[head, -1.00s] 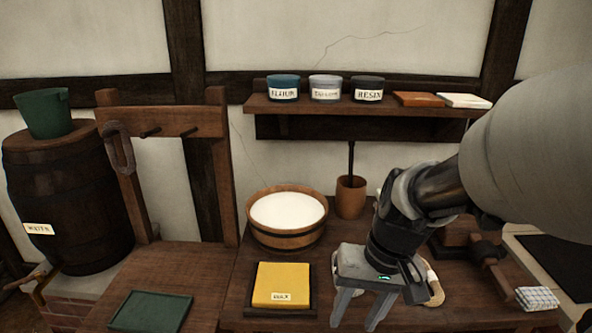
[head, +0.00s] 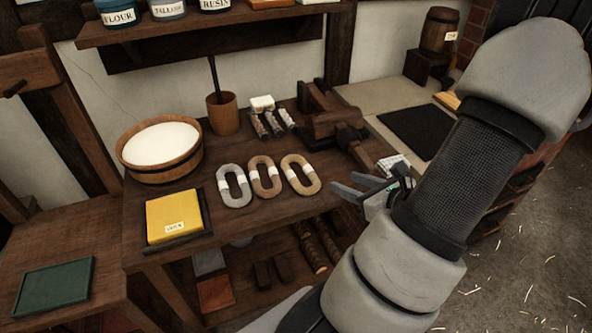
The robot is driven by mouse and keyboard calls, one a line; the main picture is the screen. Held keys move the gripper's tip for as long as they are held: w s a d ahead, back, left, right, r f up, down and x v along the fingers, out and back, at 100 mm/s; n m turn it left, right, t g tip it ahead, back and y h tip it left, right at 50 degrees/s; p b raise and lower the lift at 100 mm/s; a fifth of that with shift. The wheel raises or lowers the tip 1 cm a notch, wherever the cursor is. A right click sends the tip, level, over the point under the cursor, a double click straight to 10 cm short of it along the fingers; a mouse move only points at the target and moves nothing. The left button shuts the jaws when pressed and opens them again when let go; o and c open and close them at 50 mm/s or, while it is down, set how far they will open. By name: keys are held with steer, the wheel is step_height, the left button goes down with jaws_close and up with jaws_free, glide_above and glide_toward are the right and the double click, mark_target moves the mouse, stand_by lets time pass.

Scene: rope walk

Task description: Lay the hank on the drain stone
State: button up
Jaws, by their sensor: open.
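Three looped hanks with white bands lie side by side on the wooden bench (head: 140,226): a grey hank (head: 224,187), a brown hank (head: 254,177) and a tan hank (head: 288,172). My gripper (head: 347,187) is open and empty near the bench's right front edge, to the right of the tan hank and apart from it. A pale stone-like slab (head: 365,97) shows behind, at the back right, with a dark panel (head: 417,131) on it. I cannot tell for sure which surface is the drain stone.
A wooden tub (head: 160,172) of white stuff and a yellow block (head: 173,215) on a dark tray stand left of the hanks. A brown cup (head: 222,114) and a wooden vise (head: 335,124) stand behind. A green tray (head: 55,286) lies at far left.

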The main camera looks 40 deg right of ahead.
steer(key=b, duration=0.1)
glide_toward(309, 167)
steer(key=x, duration=0.2)
steer(key=shift+w+f, duration=0.15)
steer(key=shift+f, duration=0.15)
steer(key=shift+b+x, duration=0.5)
steer(key=shift+x, duration=2.3)
steer(key=shift+w+r, duration=0.1)
steer(key=shift+r, duration=0.05)
jaws_close()
